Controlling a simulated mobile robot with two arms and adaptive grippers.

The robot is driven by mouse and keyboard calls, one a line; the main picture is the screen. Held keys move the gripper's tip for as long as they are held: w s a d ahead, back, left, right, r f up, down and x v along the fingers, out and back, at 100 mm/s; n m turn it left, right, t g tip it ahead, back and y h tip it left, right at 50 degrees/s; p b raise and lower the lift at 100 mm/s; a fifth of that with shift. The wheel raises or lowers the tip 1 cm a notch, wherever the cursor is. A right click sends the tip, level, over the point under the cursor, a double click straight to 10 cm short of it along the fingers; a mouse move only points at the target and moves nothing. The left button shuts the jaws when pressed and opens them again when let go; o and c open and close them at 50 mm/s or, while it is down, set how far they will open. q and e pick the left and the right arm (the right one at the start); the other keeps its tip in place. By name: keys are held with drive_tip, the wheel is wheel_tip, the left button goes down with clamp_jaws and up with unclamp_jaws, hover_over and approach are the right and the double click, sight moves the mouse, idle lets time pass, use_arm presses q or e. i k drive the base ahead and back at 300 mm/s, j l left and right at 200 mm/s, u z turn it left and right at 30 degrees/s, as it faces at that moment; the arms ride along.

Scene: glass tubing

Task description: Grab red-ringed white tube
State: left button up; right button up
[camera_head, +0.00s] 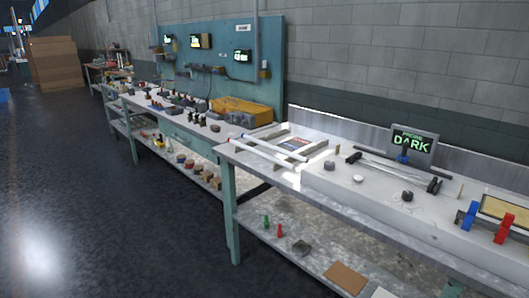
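Two white tubes lie side by side at the left end of the near workbench. The front white tube (262,153) has a small reddish mark near its left end. The rear white tube (272,146) has a darker, bluish mark at its left end. The rings are too small to make out clearly. Neither of my grippers is in view.
The near workbench (253,179) has a lower shelf. Blue (469,216) and red (505,228) clamps are at right. Open floor (110,235) lies left.

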sight(273, 159)
drive_tip(key=z, duration=0.2)
drive_tip(key=i+j+z, duration=0.2)
drive_tip(key=z, duration=0.25)
drive_tip(key=i+j+z, duration=0.35)
drive_tip(key=z, duration=0.15)
